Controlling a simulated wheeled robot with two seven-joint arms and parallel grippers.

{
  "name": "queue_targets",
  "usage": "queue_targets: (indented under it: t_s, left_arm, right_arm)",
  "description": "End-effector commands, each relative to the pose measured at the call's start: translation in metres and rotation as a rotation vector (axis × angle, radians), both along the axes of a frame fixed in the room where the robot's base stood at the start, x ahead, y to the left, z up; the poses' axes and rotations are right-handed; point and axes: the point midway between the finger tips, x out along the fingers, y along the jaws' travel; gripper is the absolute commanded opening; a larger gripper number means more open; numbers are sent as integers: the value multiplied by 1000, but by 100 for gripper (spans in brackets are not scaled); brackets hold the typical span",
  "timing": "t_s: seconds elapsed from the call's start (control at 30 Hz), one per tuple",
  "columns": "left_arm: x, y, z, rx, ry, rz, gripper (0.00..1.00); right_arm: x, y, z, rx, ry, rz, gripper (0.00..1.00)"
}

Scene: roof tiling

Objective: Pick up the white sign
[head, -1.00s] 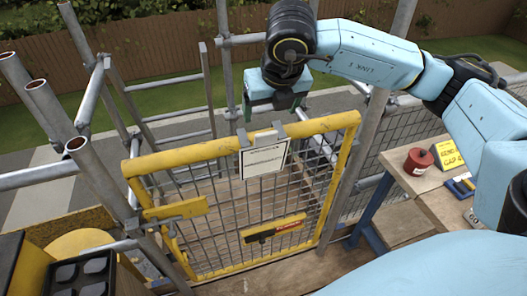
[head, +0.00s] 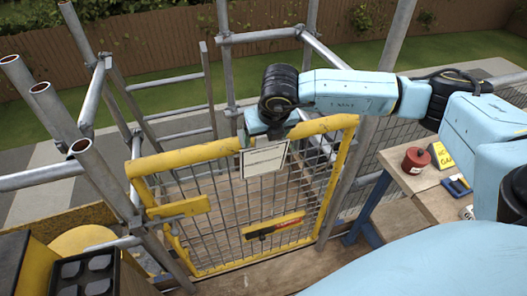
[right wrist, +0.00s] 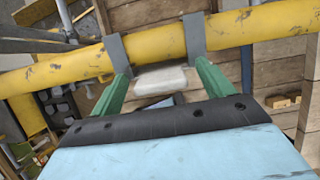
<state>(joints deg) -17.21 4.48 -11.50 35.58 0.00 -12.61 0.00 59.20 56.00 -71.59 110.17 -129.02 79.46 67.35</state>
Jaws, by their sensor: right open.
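The white sign (head: 264,161) with dark lettering hangs near the top rail of the yellow mesh gate (head: 195,157) in the head view. My right gripper (head: 270,133) is right above the sign at the rail. Its green fingers (right wrist: 164,78) are apart, one on each side of the pale block. Whether they touch it I cannot tell. My left gripper is not in view.
Grey scaffold tubes (head: 95,170) stand at the left and behind the gate. A black tray (head: 85,272) is at lower left. Wooden boards lie below the gate.

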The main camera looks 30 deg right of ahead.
Motion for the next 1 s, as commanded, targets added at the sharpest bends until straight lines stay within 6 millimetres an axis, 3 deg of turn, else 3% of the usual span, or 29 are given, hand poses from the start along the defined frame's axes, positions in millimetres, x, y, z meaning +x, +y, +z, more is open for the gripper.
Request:
queue_targets:
  t_s: [0.07, 0.57, 1.0]
  left_arm:
    - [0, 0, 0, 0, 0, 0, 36]
    - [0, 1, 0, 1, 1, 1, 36]
    - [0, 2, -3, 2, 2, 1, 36]
  right_arm:
    - [0, 0, 0, 0, 0, 0, 80]
    - [0, 0, 1, 1, 0, 0, 16]
    - [-1, 1, 12, 2, -6, 0, 16]
